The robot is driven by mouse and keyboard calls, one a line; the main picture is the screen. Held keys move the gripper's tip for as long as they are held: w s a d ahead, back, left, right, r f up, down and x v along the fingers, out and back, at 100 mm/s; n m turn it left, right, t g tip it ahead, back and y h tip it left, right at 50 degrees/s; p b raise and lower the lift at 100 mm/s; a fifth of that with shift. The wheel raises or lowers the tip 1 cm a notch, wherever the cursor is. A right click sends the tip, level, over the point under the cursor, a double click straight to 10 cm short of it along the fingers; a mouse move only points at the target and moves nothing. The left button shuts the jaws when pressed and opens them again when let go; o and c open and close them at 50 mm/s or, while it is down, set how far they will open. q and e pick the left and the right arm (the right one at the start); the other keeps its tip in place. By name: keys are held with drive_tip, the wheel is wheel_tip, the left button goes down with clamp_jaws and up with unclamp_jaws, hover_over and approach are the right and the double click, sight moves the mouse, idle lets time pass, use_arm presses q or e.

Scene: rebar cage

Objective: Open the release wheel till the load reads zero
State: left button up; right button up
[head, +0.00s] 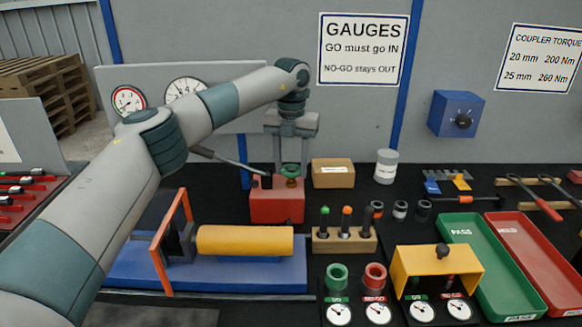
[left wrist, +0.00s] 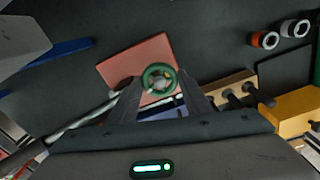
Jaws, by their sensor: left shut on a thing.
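The green release wheel (head: 290,170) sits on top of a red block (head: 277,203) in the middle of the bench. My left gripper (head: 291,165) reaches down from above and is shut on this wheel. In the left wrist view the wheel (left wrist: 160,78) shows as a green ring with a pale hub between my two fingers (left wrist: 160,92). A black-handled lever (head: 225,158) slants up to the left from the block. Two round dials, one red-rimmed (head: 128,101) and one dark-rimmed (head: 185,91), are on the grey panel behind; my arm partly covers them, and I cannot read the load. My right gripper is not in view.
A yellow cylinder (head: 245,241) lies on the blue base (head: 215,275) in front, beside an orange frame (head: 170,243). A cardboard box (head: 333,174) stands close right of the wheel. A wooden gauge rack (head: 345,241) and a yellow stand (head: 437,262) are nearer right.

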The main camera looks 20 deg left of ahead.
use_arm(q)
drive_tip(key=n, duration=0.3)
drive_tip(key=shift+r, duration=0.1)
drive_tip(key=shift+w+n+b, duration=0.1)
drive_tip(key=shift+n+b, duration=0.3)
drive_tip(key=shift+n, duration=0.9)
drive_tip(key=n+b, duration=0.1)
drive_tip(key=n, duration=0.2)
drive_tip(key=shift+n, duration=1.2)
drive_tip(key=n+b, duration=0.1)
drive_tip(key=n, duration=0.2)
drive_tip(key=shift+r, duration=0.1)
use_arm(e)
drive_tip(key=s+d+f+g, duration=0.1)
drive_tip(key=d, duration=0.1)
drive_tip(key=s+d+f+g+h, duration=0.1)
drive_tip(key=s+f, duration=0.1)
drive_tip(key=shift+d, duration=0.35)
